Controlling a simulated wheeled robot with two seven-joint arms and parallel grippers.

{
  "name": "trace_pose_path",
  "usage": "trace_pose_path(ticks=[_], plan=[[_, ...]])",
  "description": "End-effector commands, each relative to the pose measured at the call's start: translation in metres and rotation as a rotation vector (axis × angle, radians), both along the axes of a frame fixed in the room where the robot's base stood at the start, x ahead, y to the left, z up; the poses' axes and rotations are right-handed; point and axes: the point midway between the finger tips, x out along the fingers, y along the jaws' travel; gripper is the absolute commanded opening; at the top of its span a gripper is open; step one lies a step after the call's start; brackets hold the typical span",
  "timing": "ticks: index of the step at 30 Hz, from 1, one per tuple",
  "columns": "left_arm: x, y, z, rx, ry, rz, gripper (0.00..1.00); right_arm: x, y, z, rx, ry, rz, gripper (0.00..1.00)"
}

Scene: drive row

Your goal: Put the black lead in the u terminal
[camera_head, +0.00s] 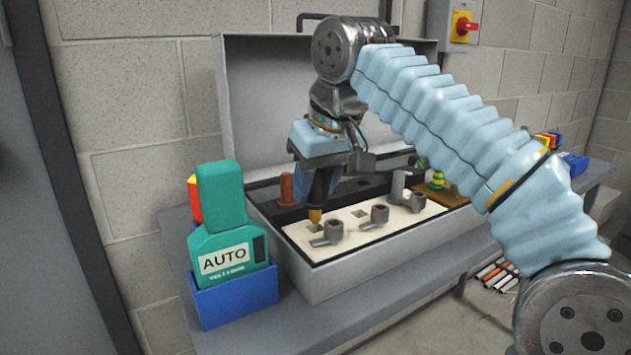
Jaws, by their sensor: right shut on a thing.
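My right gripper (318,190) comes down over the left end of the white terminal strip (342,221) in the open grey box. It is shut on the black lead (317,201), which points down with its brass-coloured tip (315,215) lowest. The tip is at or just above a square opening beside the leftmost grey clamp (331,232); I cannot tell whether it has entered. No letter is readable, so I cannot confirm which terminal is u. Two more grey clamps stand to the right, a middle one (377,215) and a far one (404,188). My left gripper is out of view.
A green AUTO meter (222,215) sits in a blue holder (237,297) left of the box. The box's raised lid (270,110) stands behind. A brown post (287,190) is inside the box. A red-and-yellow switch (462,26) is on the wall.

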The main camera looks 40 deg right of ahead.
Motion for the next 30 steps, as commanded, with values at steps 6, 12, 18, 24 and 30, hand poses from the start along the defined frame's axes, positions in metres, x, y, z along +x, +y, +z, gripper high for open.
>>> trace_pose_path(ticks=[6, 12, 18, 24, 30], plan=[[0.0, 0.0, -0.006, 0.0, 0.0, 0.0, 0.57, 0.0, 0.0, -0.008, 0.0, 0.0, 0.0, 0.07], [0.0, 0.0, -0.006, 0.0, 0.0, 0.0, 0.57, 0.0, 0.0, -0.008, 0.0, 0.0, 0.0, 0.07], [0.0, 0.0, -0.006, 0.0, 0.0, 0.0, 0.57, 0.0, 0.0, -0.008, 0.0, 0.0, 0.0, 0.07], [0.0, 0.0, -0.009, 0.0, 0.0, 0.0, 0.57, 0.0, 0.0, -0.012, 0.0, 0.0, 0.0, 0.07], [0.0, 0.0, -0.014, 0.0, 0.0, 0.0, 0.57, 0.0, 0.0, -0.018, 0.0, 0.0, 0.0, 0.07]])
